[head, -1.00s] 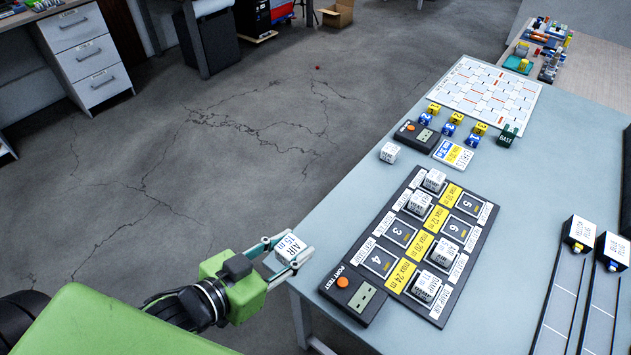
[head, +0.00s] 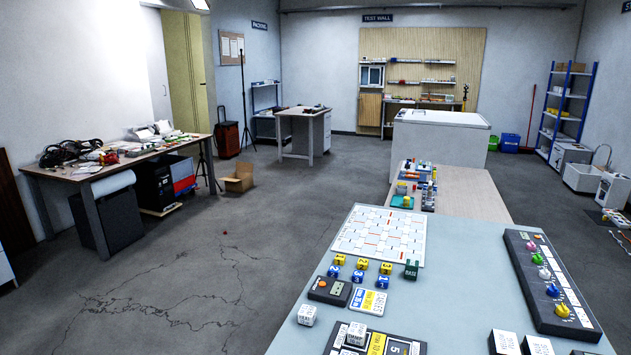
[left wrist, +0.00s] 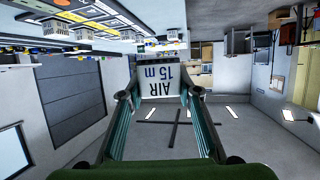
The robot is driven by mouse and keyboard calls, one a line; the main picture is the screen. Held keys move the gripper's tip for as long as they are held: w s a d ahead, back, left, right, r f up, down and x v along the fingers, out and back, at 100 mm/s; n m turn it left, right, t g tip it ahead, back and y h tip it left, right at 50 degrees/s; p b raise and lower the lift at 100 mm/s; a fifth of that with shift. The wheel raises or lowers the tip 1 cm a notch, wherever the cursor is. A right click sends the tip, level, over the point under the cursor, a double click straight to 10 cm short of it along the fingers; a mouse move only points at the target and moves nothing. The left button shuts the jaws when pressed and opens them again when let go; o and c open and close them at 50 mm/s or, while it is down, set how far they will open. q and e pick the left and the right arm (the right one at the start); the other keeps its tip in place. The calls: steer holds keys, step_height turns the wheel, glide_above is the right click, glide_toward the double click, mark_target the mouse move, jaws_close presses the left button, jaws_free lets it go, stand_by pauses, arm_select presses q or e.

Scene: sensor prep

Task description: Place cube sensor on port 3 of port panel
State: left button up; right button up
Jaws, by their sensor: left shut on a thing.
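The cube sensor (left wrist: 159,82) is white with the print "AIR 15 m" and sits between the fingers of my left gripper (left wrist: 160,100) in the left wrist view. The gripper is shut on it and holds it in the air, clear of the table. The port panel (head: 376,338) is dark with yellow labels and shows only at the bottom edge of the head view; its port 3 is out of that frame. A white cube (head: 356,333) stands on the panel's visible part. Neither gripper shows in the head view now.
On the table (head: 470,240), a loose white cube (head: 307,315), a dark tester (head: 330,290), small yellow and blue cubes and a white gridded board (head: 380,234) lie beyond the panel. A dark strip with coloured knobs (head: 549,282) lies at the right.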

arm_select(q)
step_height(320, 180, up, 8)
steer(key=s+d+m+g+h, duration=0.2)
steer(key=m+g+h, duration=0.1)
steer(key=m+h, duration=0.1)
steer(key=shift+d+m+g, duration=0.2)
steer(key=shift+m+g, duration=0.2)
steer(key=shift+f, duration=0.1)
steer(key=f+n+t+y, duration=0.1)
steer(key=f+n, duration=0.1)
steer(key=f, duration=0.1)
steer(key=w+a+f+n+t+y, duration=0.1)
steer(key=f+y, duration=0.1)
steer(key=f, duration=0.1)
steer(key=a+f+n+t+y, duration=0.1)
steer(key=f+n+t+y, duration=0.1)
steer(key=f, duration=0.1)
steer(key=shift+w+a+f+n, duration=0.2)
steer(key=shift+a+f+n, duration=0.05)
steer(key=shift+n, duration=0.05)
steer(key=shift+s+f+n+y, duration=0.15)
steer(key=shift+f+n+y, duration=0.1)
steer(key=shift+n+y, duration=0.05)
steer(key=shift+s+d+f+n+t+y, duration=0.15)
steer(key=shift+s+d+n+t+y, duration=0.15)
steer(key=shift+s+d+t, duration=0.15)
steer(key=s+d+r, duration=0.1)
steer(key=s+d, duration=0.3)
steer(key=shift+d+r, duration=0.2)
steer(key=shift+d, duration=0.1)
